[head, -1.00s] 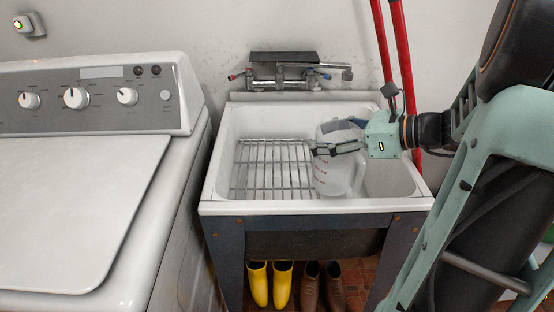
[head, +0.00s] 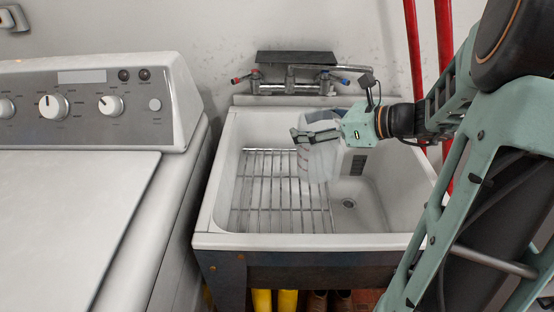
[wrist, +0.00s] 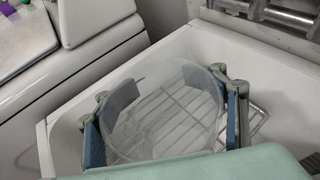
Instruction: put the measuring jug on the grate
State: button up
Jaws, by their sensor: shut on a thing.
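The measuring jug (head: 319,165) is clear, with faint markings on its side. It hangs upright or nearly so in the upper part of the tub, in front of the right part of the grate. My gripper (head: 310,134) is shut on the jug, with a finger on each side near its rim. The wrist view looks down into the jug (wrist: 165,110) between the two fingers, with bars showing through it. The wire grate (head: 262,190) lies empty in the left half of the tub. The jug hides some of its right part.
The white utility tub (head: 300,241) surrounds the grate. Its right half is bare, with a drain (head: 349,203). A wall faucet (head: 290,88) stands behind the tub. A washer (head: 75,200) is on the left, and red poles (head: 444,50) stand behind on the right.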

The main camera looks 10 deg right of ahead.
jog(key=w+a+f+b, duration=0.4)
jog(key=w+a+f, duration=0.1)
jog(key=f, duration=0.5)
jog(key=shift+w+a+f, duration=0.15)
jog(key=shift+a, duration=0.35)
jog(key=shift+f, duration=0.1)
jog(key=o, duration=1.8)
